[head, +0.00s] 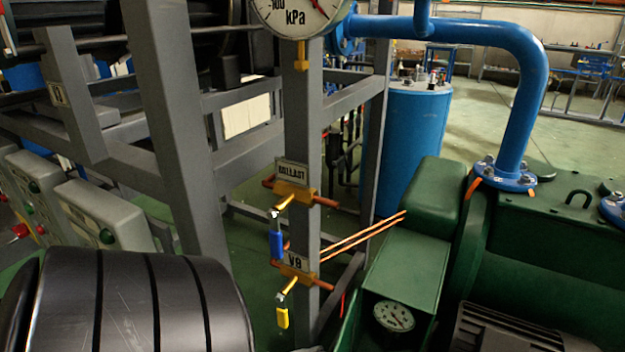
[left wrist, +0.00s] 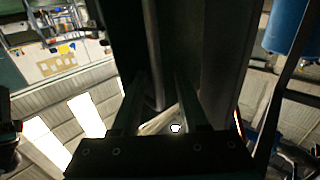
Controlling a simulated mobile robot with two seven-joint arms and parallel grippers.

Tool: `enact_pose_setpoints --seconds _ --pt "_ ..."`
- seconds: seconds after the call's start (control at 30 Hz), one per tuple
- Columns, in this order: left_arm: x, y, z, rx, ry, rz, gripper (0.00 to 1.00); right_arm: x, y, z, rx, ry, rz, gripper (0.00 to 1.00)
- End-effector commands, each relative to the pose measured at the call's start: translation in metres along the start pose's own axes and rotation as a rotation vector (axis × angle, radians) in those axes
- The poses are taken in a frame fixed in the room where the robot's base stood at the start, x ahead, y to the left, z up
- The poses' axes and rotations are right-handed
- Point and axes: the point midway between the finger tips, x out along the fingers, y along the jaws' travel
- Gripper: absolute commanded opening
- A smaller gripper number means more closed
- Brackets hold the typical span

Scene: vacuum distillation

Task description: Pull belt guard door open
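No part in view can be told for certain as the belt guard door. A green pump machine (head: 545,285) fills the lower right of the head view, with a narrower green housing (head: 405,265) at its left side. My left gripper (left wrist: 158,105) shows in the left wrist view as dark fingers above a black bar, in front of a large dark surface. It is too dark to tell the gap between the fingers or any contact. Neither gripper shows in the head view.
A grey frame post carries the BALLAST valve (head: 292,192) with a blue handle and the V8 valve (head: 296,270) with a yellow handle. A kPa gauge (head: 298,12) is above. A blue pipe (head: 520,60) enters the pump. A blue tank (head: 405,140) stands behind.

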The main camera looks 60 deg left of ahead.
Motion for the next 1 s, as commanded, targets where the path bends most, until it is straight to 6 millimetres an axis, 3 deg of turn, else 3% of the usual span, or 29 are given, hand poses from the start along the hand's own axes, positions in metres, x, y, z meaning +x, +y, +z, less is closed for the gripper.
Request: enact_pose_setpoints --seconds 0.37,0.53,0.83,1.0 --pt "-0.002 0.003 0.001 -0.003 -0.002 0.004 0.44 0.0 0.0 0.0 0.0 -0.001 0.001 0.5" --pt "-0.013 0.003 0.002 -0.003 -0.005 0.003 0.44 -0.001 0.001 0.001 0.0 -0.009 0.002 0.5" --pt "-0.079 0.002 0.002 -0.003 -0.008 0.001 0.44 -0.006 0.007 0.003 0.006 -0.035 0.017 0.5" --pt "-0.119 0.001 0.003 -0.001 -0.006 0.002 0.44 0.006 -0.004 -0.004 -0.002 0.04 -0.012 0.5"
